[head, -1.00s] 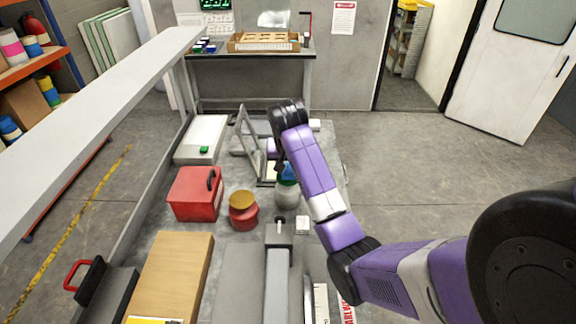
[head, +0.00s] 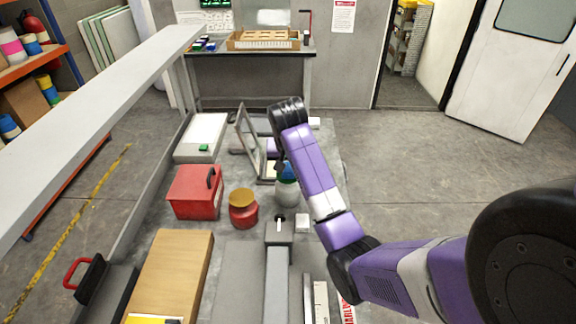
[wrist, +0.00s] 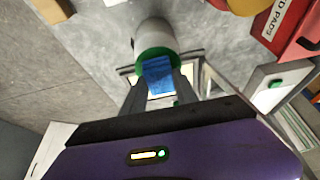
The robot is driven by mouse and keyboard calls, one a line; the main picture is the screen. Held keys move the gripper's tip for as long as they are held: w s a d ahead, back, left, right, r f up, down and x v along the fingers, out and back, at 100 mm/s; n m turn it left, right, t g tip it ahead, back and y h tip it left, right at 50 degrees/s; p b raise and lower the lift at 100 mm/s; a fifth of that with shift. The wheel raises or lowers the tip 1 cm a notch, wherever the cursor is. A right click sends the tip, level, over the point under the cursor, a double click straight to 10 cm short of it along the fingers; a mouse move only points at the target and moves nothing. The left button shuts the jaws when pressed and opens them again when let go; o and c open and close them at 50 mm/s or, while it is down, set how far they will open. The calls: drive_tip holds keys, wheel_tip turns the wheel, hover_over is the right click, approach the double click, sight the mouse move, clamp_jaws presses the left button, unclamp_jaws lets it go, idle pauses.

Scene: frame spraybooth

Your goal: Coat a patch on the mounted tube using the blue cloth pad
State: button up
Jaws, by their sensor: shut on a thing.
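My gripper (wrist: 160,92) is shut on the blue cloth pad (wrist: 158,76), which shows between its two fingers in the wrist view. The pad is at the mouth of a pale grey can with a green rim (wrist: 153,35). I cannot tell whether it touches the can or is inside it. In the head view the can (head: 288,194) stands on the bench and the blue shows just above its rim, partly hidden by my arm.
A red box (head: 190,195), a red jar with an orange-brown lid (head: 242,213) and a wooden board (head: 170,275) lie left of the can. A tilted grey frame (head: 247,135) stands behind it. A small white block (head: 302,223) sits in front. Open floor lies to the right.

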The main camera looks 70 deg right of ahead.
sight(288, 168)
drive_tip(key=shift+f, duration=0.85)
idle(0.6)
drive_tip(key=shift+r, duration=0.1)
idle(0.4)
drive_tip(key=shift+r, duration=3.5)
